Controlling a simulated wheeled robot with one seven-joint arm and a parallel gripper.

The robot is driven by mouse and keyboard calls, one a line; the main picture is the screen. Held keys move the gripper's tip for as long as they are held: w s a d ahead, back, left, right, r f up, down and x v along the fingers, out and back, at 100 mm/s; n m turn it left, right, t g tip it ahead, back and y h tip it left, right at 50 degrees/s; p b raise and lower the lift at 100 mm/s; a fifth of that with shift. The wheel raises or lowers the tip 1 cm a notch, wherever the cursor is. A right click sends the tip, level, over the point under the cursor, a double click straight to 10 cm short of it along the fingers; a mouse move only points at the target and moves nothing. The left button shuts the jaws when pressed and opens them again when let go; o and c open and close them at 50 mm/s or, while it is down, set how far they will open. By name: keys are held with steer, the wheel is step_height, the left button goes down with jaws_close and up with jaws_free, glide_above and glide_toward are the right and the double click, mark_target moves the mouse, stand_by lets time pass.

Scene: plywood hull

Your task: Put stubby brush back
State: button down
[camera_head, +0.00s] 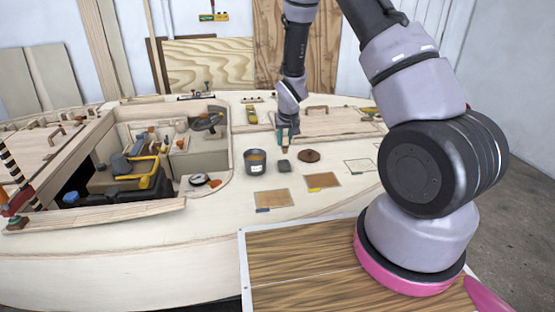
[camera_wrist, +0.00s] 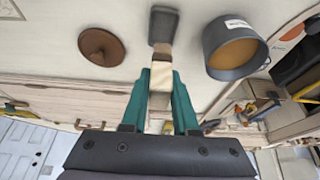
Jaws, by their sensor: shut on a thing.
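My gripper (camera_head: 287,138) hangs over the pale deck with its fingers pointing down. In the wrist view its green fingers (camera_wrist: 161,78) are shut on a pale wooden piece, which I take to be the stubby brush (camera_wrist: 159,80). Its bristles cannot be made out clearly. A dark grey block (camera_wrist: 163,24) shows just beyond the fingertips; it lies on the deck in the head view (camera_head: 284,166). I cannot tell whether the brush touches it.
A grey pot (camera_head: 255,168) with orange-brown contents stands left of the block, and a brown disc (camera_head: 309,156) lies right of it. Brown rectangular patches (camera_head: 273,198) and an outlined rectangle (camera_head: 360,166) mark the deck. An open cockpit (camera_head: 140,165) lies left.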

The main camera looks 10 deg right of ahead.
steer(key=shift+f, duration=3.4)
steer(key=shift+f, duration=0.2)
steer(key=c, duration=0.7)
jaws_free()
steer(key=shift+r, duration=0.1)
